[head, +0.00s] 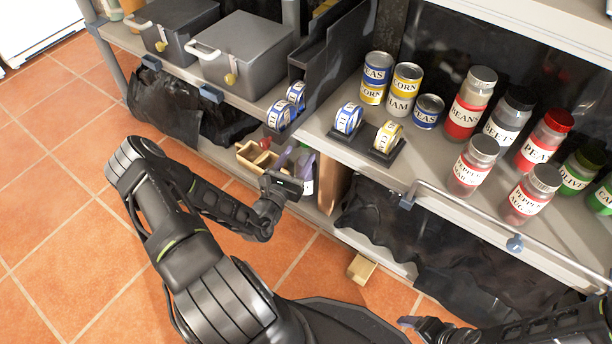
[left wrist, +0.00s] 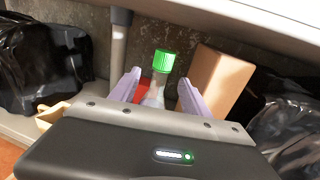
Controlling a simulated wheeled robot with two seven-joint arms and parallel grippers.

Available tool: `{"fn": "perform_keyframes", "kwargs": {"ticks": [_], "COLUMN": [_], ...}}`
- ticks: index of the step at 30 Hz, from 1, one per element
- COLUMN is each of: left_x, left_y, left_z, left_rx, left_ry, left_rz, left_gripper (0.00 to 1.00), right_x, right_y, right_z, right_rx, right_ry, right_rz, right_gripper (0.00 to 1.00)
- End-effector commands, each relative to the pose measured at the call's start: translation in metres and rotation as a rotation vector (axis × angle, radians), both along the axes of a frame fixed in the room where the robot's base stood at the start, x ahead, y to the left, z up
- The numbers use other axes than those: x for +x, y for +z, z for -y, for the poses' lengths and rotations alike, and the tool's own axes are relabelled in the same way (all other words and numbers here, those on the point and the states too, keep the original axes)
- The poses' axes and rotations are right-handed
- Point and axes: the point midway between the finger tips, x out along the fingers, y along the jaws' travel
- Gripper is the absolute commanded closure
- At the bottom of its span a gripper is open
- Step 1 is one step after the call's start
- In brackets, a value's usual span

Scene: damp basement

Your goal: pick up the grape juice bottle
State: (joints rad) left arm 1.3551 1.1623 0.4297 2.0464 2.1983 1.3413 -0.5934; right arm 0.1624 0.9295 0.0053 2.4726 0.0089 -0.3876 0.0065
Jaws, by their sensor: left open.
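My left gripper (head: 293,158) reaches into the lower shelf under the grey worktop. In the left wrist view its two pale purple fingers (left wrist: 157,85) are spread apart. A bottle with a bright green cap (left wrist: 163,62) stands upright beyond and between the fingertips. Its body is mostly hidden behind the gripper housing, and no label can be read, so I cannot tell if it is the grape juice. The gripper holds nothing that I can see. A dark part of my right arm (head: 440,328) shows at the bottom right of the head view; its jaws are not clear.
A tan wooden crate (head: 257,157) stands left of the gripper, and a brown box (left wrist: 217,80) is close to its right. The worktop edge (left wrist: 255,22) hangs over the shelf. Cans and jars (head: 465,105) stand above.

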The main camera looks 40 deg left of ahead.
Motion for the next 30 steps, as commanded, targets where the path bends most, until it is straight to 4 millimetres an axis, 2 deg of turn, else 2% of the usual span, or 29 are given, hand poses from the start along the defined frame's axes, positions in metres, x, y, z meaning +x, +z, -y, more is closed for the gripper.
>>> {"fn": "perform_keyframes", "kwargs": {"ticks": [10,17,21,30], "left_x": [0.004,0.034,0.049,0.052], "left_y": [0.000,-0.001,0.001,0.003], "left_z": [-0.001,-0.006,-0.010,-0.010], "left_rx": [0.001,0.003,0.002,0.001], "left_ry": [-0.001,-0.002,-0.002,-0.002], "left_rz": [0.001,0.002,0.001,0.000], "left_gripper": [0.45,0.45,0.45,0.45], "right_x": [0.001,0.003,0.005,0.006], "right_y": [-0.004,-0.027,-0.032,-0.030], "right_z": [0.000,-0.001,-0.001,-0.001], "right_rx": [0.000,-0.002,-0.002,-0.003], "right_ry": [-0.001,-0.004,-0.006,-0.007], "right_rz": [0.002,0.009,0.014,0.015], "right_gripper": [0.17,0.17,0.17,0.17]}}
